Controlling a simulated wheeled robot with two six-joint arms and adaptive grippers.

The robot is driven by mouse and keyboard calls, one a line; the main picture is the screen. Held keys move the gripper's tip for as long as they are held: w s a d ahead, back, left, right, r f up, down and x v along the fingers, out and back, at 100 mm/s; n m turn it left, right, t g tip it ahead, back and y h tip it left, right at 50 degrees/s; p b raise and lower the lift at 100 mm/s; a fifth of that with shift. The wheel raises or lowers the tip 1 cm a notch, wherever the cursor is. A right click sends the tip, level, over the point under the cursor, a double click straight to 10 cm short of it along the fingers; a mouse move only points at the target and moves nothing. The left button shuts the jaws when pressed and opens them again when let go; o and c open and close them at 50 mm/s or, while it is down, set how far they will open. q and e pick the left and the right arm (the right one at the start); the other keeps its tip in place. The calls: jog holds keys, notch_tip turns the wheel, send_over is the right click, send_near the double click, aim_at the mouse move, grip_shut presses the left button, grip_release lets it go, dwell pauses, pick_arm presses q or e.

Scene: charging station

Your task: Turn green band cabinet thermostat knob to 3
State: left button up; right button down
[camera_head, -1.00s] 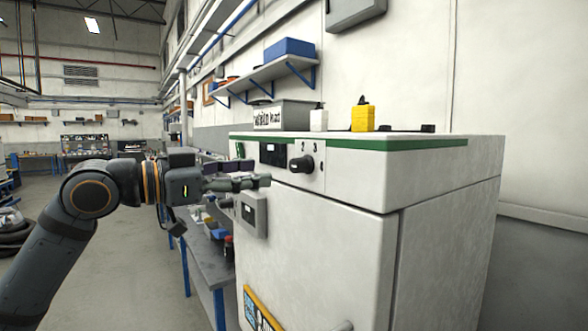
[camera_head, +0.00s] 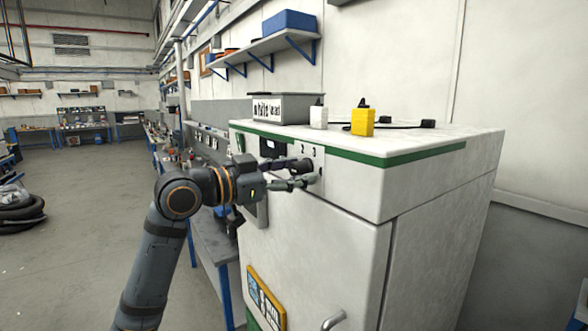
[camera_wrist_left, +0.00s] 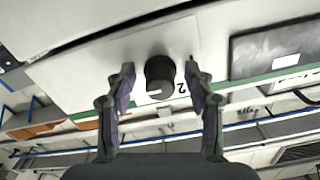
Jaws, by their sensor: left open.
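The white cabinet (camera_head: 410,190) has a green band (camera_head: 400,158) along its upper edge. The marks 2 and 3 (camera_head: 309,150) show above the gripper in the head view. My left gripper (camera_head: 310,172) is open at the panel, its fingers on both sides of the knob, with gaps visible. My right gripper is not in view.
A dark display (camera_wrist_left: 275,55) is beside the knob. A grey box (camera_head: 282,109), a white block (camera_head: 318,118) and a yellow block (camera_head: 362,122) stand on the cabinet top. A door handle (camera_head: 334,320) sticks out below. A workbench (camera_head: 212,250) stands at left.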

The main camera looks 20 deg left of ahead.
pick_arm(q)
grip_shut()
dwell(0.3)
jog(key=n+p, duration=0.2)
jog(key=n, duration=0.3)
jog(key=shift+s+r+n, duration=0.1)
jog(key=shift+r+n, duration=0.05)
jog(key=shift+n, duration=0.25)
jog(key=n+p, duration=0.2)
jog(key=n, duration=0.4)
jog(key=shift+d+p, duration=0.15)
jog(key=shift+p, duration=0.25)
grip_release()
